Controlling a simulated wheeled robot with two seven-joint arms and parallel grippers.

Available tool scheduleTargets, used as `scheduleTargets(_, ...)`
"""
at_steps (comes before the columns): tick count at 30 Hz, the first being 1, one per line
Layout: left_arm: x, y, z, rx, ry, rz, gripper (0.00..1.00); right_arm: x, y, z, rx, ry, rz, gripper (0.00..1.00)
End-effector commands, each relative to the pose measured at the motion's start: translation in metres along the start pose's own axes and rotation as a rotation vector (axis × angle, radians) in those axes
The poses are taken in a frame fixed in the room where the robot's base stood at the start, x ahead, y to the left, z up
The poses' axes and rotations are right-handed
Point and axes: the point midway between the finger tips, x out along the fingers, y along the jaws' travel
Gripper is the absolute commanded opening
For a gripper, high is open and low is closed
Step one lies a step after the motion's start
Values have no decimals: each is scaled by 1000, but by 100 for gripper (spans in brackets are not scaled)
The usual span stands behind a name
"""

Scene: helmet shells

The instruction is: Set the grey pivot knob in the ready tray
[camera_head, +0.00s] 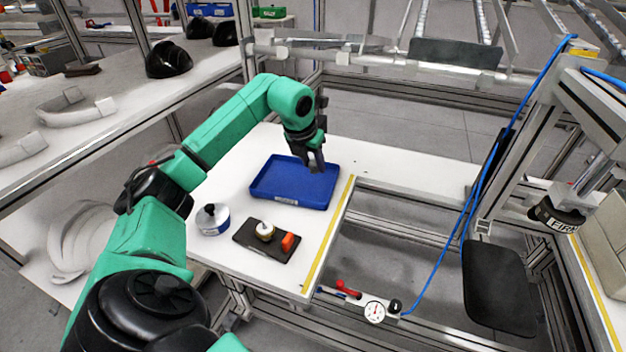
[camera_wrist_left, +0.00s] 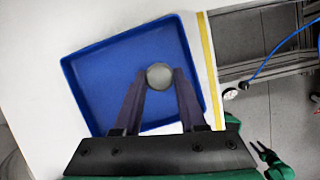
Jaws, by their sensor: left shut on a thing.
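My left gripper (camera_head: 316,165) is over the right part of the blue tray (camera_head: 262,191), fingers pointing down. In the left wrist view its fingertips (camera_wrist_left: 160,78) are shut on a round grey knob (camera_wrist_left: 159,74), with the blue tray (camera_wrist_left: 95,75) behind it. The tray floor around it looks bare. I cannot tell whether the knob touches the tray floor.
Yellow tape (camera_head: 328,235) marks the right edge.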

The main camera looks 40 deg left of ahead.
Motion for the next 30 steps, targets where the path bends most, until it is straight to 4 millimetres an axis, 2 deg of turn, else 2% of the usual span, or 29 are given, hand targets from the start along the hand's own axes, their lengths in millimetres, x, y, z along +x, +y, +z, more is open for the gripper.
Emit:
scheduleTargets(3, 18, 0, -8, 0, 1, 0, 0, 0, 2, -13, 0, 22, 3, 50)
scheduleTargets(8, 43, 0, -18, -1, 0, 1, 0, -1, 3, -13, -1, 22, 5, 50)
scheduleTargets(18, 48, 0, -20, -1, -2, 0, 0, 2, 4, -7, -1, 13, 5, 50)
scheduleTargets(19, 48, 0, -19, -1, -2, 0, 44, 2, 4, -6, -1, 12, 5, 50)
scheduleTargets(21, 47, 0, -19, -1, -2, 0, 70, 1, 3, -6, -2, 11, 5, 50)
scheduleTargets(30, 46, 0, -19, -1, -2, 0, 70, 1, 3, -5, -2, 9, 4, 50)
